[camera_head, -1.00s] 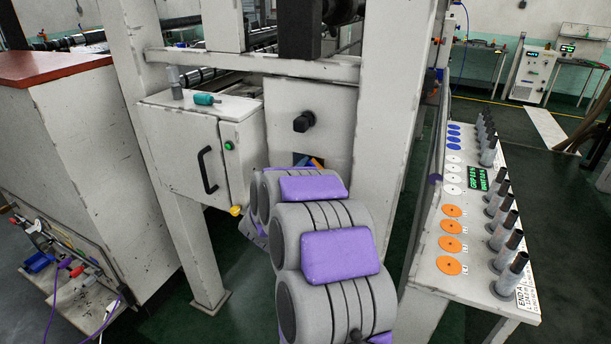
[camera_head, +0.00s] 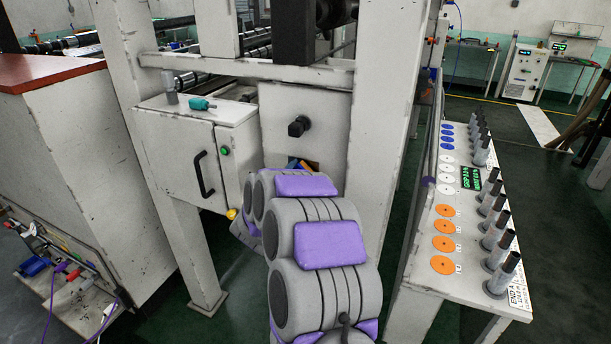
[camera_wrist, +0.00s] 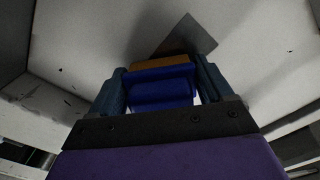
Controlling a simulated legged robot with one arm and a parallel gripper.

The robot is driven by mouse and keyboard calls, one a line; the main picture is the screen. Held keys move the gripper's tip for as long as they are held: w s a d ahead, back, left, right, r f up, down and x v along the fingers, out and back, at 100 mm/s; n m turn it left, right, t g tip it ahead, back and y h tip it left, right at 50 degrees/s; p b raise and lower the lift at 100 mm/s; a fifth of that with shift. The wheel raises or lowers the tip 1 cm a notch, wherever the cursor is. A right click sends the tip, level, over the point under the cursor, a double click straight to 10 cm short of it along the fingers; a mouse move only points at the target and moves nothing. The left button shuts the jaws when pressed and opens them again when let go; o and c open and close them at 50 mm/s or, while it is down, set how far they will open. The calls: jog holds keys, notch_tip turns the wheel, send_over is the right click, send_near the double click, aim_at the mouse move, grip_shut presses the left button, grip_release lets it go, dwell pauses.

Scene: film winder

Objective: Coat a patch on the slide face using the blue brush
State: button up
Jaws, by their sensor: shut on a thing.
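In the wrist view my gripper (camera_wrist: 160,92) is shut on the blue brush (camera_wrist: 162,84), whose blue body lies between the two fingers. An orange-brown strip (camera_wrist: 165,64) shows just beyond the blue body. Beyond it is a pale scuffed surface with a dark grey patch (camera_wrist: 180,40); I cannot tell whether the brush touches it. My grey and purple arm hides most of the gripper there. I cannot tell for certain which surface is the slide face.
A white cabinet (camera_head: 180,160) with a black handle stands left of the panel, with a teal object (camera_head: 202,104) on top. A black knob (camera_head: 299,126) sticks out above my gripper. A white post (camera_head: 375,120) and a bench with coloured discs (camera_head: 445,225) stand to the right.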

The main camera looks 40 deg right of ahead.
aim_at(317, 169)
jog(key=shift+w+a+r+p, duration=0.1)
jog(key=shift+w+a+p, duration=0.15)
jog(key=shift+w+p, duration=0.25)
jog(key=shift+w+a+r+p, duration=0.1)
jog(key=shift+w+a+p, duration=0.15)
jog(key=shift+w, duration=0.4)
jog(key=shift+w+a+f, duration=0.1)
jog(key=shift+w, duration=0.3)
jog(key=shift+s+d+r+p, duration=0.1)
jog(key=shift+s+d, duration=0.45)
jog(key=shift+s, duration=0.45)
jog(key=shift+s+d+r+p, duration=0.15)
jog(key=shift+s+d, duration=0.35)
jog(key=shift+s, duration=0.45)
jog(key=shift+s+d+r+p, duration=0.1)
jog(key=shift+s+d, duration=0.45)
jog(key=shift+s, duration=0.45)
